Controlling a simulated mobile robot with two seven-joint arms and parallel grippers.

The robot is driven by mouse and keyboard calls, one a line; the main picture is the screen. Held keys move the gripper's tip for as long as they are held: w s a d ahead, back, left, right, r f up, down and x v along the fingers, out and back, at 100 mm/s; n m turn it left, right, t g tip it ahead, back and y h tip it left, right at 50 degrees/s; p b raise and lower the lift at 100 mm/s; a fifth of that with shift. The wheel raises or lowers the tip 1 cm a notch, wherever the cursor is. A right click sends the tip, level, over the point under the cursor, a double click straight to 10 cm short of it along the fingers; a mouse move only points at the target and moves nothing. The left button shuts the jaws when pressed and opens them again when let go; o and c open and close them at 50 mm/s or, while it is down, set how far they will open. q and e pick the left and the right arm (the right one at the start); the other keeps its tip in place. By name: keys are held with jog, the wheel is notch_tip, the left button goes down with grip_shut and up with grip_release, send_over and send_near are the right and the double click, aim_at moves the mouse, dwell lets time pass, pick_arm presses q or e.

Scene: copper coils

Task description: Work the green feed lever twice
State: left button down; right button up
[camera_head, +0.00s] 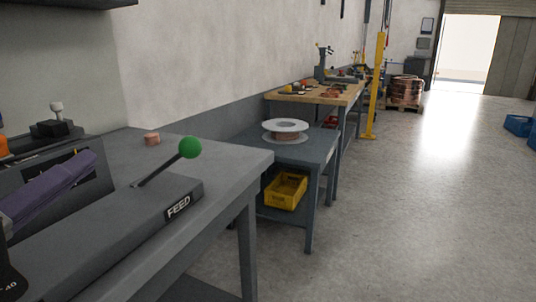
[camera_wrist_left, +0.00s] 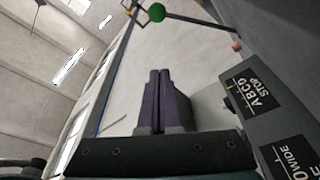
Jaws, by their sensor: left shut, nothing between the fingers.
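The green feed lever has a round green ball (camera_head: 190,147) on a thin dark rod that leans up to the right from a grey housing marked FEED (camera_head: 178,206). In the left wrist view the ball (camera_wrist_left: 157,12) is at the top, beyond my fingers. My left gripper (camera_head: 92,158) has purple fingers and is at the left of the head view, left of the lever and apart from it. In the left wrist view its fingers (camera_wrist_left: 160,74) are together with nothing between them. My right gripper is in neither view.
A grey panel with black label plates (camera_wrist_left: 254,88) stands close beside my left gripper. A small copper piece (camera_head: 152,139) lies on the grey bench behind the lever. A lower table (camera_head: 318,148) with a spool (camera_head: 285,126) and a yellow crate (camera_head: 286,191) stands beyond. The floor at right is open.

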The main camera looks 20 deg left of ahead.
pick_arm(q)
jog(key=shift+s, duration=0.15)
jog(key=w+d, duration=0.1)
jog(key=w, duration=1)
jog(key=shift+w+d+f, duration=0.25)
jog(key=shift+d+f, duration=0.15)
jog(key=shift+f, duration=0.1)
jog(key=shift+s+d+f+m+t+h+b, duration=0.15)
jog(key=shift+d+f+m+h+b, duration=0.45)
jog(key=shift+f+m+b, duration=1.05)
jog(key=shift+d+f+m+t+h+b, duration=0.25)
jog(key=shift+d+f+m+b, duration=0.85)
jog(key=shift+f, duration=1.05)
jog(key=shift+s+d+f+m+t+h+b, duration=0.15)
jog(key=shift+d+f+m+h+b, duration=0.3)
jog(key=shift+f+m+b, duration=1.05)
jog(key=shift+w+f, duration=0.1)
jog(key=shift+f, duration=0.4)
